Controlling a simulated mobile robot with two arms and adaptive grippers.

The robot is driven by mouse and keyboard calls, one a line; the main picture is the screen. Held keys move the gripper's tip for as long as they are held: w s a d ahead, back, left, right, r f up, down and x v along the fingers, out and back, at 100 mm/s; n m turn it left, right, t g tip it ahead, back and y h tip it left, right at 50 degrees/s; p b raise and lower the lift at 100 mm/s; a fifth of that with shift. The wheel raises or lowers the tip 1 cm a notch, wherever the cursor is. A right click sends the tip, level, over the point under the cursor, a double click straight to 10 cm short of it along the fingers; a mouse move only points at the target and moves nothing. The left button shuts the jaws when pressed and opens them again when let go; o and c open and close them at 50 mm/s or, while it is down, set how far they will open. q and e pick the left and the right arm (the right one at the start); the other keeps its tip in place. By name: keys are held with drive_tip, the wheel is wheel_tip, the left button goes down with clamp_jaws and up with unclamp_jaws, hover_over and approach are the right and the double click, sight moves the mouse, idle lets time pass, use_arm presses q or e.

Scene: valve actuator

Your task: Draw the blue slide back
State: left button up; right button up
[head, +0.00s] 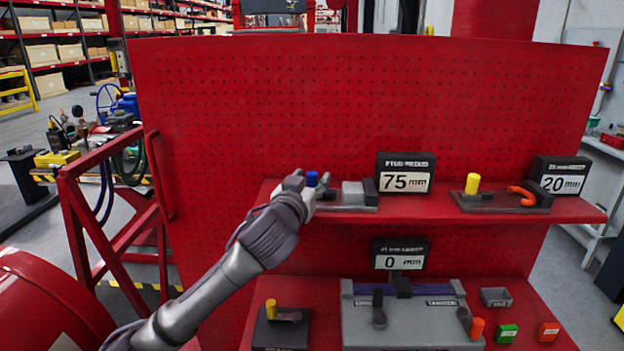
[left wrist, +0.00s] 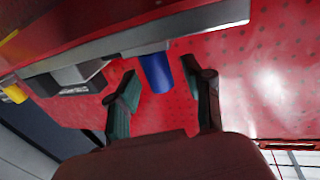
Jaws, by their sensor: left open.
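The blue slide handle (head: 312,178) is an upright blue cylinder at the left end of a grey slide unit (head: 358,196) on the upper red shelf. My left gripper (head: 311,186) reaches in from the lower left and is open, its fingers around the handle. In the left wrist view the blue handle (left wrist: 157,72) stands between the two spread fingers (left wrist: 167,80), and no firm contact shows. The gripper hides the left end of the slide unit in the head view. A display (head: 404,173) reading 75 mm stands behind the unit. My right gripper is not seen.
A second unit with a yellow knob (head: 472,184) and orange handle stands right on the shelf, by a 20 mm display (head: 562,176). The red pegboard (head: 380,100) rises behind. Below are a 0 mm display (head: 400,255), a grey fixture (head: 400,325) and a yellow-knobbed lever (head: 271,309).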

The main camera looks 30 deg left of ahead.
use_arm(q)
drive_tip(key=shift+w+a, duration=0.2)
drive_tip(key=shift+w, duration=0.4)
clamp_jaws()
